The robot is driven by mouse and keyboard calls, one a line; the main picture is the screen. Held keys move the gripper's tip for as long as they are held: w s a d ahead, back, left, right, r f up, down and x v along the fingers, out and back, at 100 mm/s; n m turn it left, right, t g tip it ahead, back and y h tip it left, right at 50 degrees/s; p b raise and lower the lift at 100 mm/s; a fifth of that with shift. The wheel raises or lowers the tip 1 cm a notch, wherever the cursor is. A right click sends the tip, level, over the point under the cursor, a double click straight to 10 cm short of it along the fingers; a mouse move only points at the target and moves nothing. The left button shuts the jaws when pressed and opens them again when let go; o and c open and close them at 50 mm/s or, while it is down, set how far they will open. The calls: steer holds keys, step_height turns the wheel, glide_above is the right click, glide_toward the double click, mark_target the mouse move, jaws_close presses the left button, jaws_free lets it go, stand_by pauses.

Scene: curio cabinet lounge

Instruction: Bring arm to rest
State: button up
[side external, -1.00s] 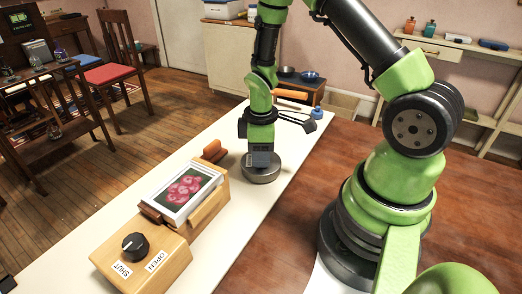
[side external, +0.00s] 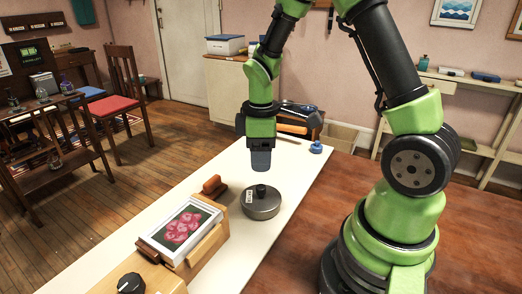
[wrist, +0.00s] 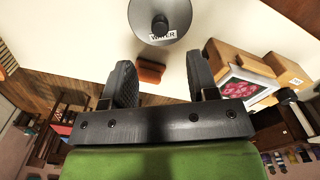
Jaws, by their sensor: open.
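My gripper (side external: 260,160) hangs pointing down above the white bench, apart from everything and empty. In the wrist view its two dark fingers (wrist: 166,62) are spread apart. Below it stands a round grey metal disc (side external: 262,206) with a black knob on top and a white label. The disc also shows at the top of the wrist view (wrist: 174,14), where its label seems to read WATER. My fingertips do not touch the knob.
A framed pink flower picture (side external: 181,229) leans on a wooden stand with a reddish-brown block (side external: 212,184) behind. A black dial (side external: 131,284) is at the front. A blue object (side external: 316,147) stands at the bench's far end. Bare bench surrounds the disc.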

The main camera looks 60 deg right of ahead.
steer(key=shift+r, duration=0.35)
steer(key=s+a+r+m+t+y, duration=0.1)
steer(key=s+a+r+m+t, duration=0.2)
steer(key=s+a+r+m, duration=0.2)
steer(key=s+a+r+m+t+y, duration=0.1)
steer(key=s+a+r+m+t, duration=0.3)
steer(key=s+r, duration=0.3)
step_height(320, 180, up, 5)
steer(key=shift+a+f+m, duration=0.1)
steer(key=shift+a+m, duration=0.25)
steer(key=shift+m, duration=0.15)
stand_by(1.7)
